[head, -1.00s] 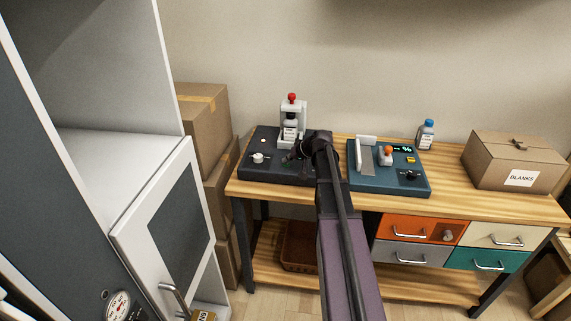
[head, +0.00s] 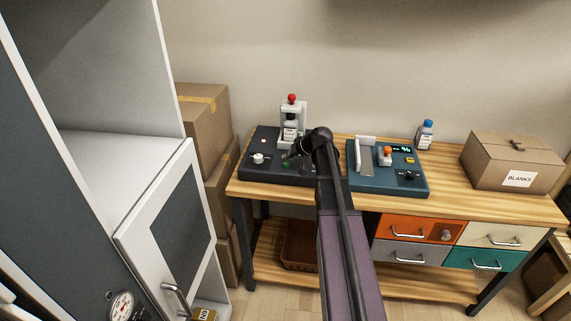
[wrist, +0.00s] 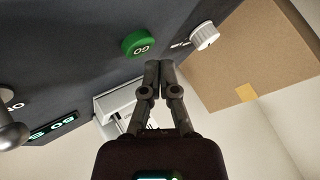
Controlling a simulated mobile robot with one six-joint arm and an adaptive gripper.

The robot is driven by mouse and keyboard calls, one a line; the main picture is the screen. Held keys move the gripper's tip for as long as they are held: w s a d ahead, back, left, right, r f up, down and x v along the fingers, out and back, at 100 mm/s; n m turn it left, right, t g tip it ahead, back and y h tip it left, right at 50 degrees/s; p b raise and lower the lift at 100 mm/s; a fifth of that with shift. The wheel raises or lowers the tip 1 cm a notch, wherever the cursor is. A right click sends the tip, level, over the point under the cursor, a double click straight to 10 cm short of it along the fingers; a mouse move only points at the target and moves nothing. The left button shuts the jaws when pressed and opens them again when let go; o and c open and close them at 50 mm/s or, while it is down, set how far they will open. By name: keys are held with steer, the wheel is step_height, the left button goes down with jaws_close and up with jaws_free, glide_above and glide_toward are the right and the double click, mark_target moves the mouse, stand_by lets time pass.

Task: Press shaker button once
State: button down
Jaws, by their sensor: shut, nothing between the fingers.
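The dark shaker unit (head: 262,174) stands on the left of the wooden bench. A white frame with a red knob (head: 292,98) on top holds a small bottle (head: 290,129) at its back. The green button marked GO (wrist: 140,44) shows in the wrist view, and as a small green spot in the head view (head: 286,164). My gripper (wrist: 158,66) is shut and empty. Its fingertips appear close to the button, below and right of it in the wrist view. I cannot tell whether they touch.
A white dial (wrist: 204,36) sits beside the button; it also shows in the head view (head: 258,158). A blue unit (head: 385,182), a blue-capped bottle (head: 426,135) and a box marked BLANKS (head: 512,165) stand to the right. A cabinet (head: 150,220) is at the left.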

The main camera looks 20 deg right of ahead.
mark_target(287, 164)
steer(key=shift+r, duration=0.15)
steer(key=shift+r+p, duration=2.4)
steer(key=shift+p, duration=0.15)
steer(key=shift+a, duration=0.1)
steer(key=s+a+f+n+g+h+p, duration=0.1)
steer(key=s+a+g, duration=0.3)
steer(key=s+a, duration=0.7)
steer(key=s+a+f+n+g+h+p, duration=0.1)
steer(key=s+a+f+g+h, duration=0.1)
steer(key=s+a, duration=1)
steer(key=shift+s+f+n+g+h, duration=0.3)
steer(key=shift+s+g+h, duration=0.6)
steer(key=shift+s, duration=0.3)
